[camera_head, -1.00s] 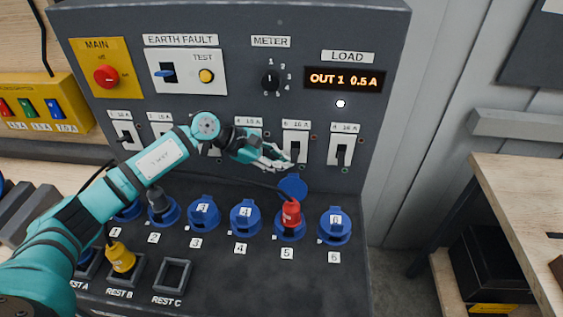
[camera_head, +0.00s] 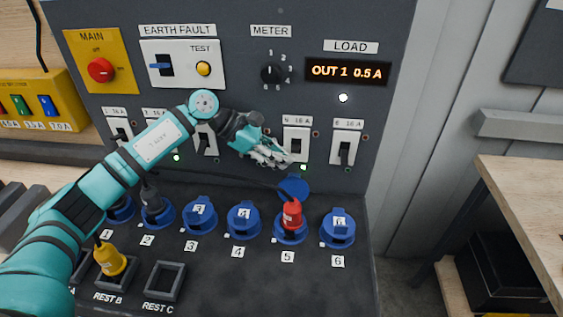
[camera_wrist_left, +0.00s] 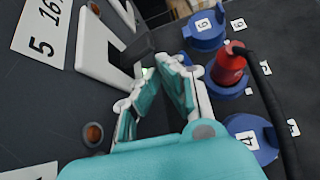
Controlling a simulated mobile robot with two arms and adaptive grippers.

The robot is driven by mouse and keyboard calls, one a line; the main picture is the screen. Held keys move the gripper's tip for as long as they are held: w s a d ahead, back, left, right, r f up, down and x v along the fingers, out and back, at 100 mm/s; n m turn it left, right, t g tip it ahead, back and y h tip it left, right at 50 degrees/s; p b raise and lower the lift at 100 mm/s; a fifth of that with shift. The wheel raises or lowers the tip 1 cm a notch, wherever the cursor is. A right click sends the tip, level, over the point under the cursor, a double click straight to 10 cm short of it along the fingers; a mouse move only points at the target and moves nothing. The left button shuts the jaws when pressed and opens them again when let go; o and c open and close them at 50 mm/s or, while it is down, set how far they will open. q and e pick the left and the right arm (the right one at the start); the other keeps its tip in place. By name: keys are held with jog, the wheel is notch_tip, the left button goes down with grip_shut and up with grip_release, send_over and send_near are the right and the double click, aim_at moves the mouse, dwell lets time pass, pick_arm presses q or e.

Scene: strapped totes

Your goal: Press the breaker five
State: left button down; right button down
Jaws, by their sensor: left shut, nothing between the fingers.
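Breaker five (camera_head: 296,144) is a white-framed switch with a dark lever, labelled 5 16 A, on the upright grey panel. Its frame and dark lever also show in the left wrist view (camera_wrist_left: 103,45). My left gripper (camera_head: 288,162) is shut and empty, with its fingertips at the lower edge of breaker five. In the left wrist view the fingertips (camera_wrist_left: 166,66) are close to the lower end of the lever; I cannot tell whether they touch. A small green lamp shows by the fingertips. My right gripper is not in view.
Breaker six (camera_head: 345,148) stands to the right. Below are blue sockets; a red plug (camera_head: 291,214) with a black cable sits in socket five under its raised lid (camera_head: 294,188). The load display (camera_head: 347,72) reads OUT 1 0.5 A. A wooden bench (camera_head: 520,205) stands at right.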

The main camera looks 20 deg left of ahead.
pick_arm(q)
jog(key=shift+r, duration=0.15)
jog(key=shift+w+r, duration=0.1)
jog(key=shift+r, duration=0.65)
jog(key=shift+r, duration=0.1)
jog(key=s+a+r, duration=0.1)
jog(key=s+a, duration=0.1)
jog(key=a, duration=0.5)
jog(key=s+a+r, duration=0.1)
jog(key=s+a, duration=0.1)
jog(key=a, duration=0.6)
jog(key=shift+s+a+r, duration=0.2)
jog(key=shift+s+a, duration=0.05)
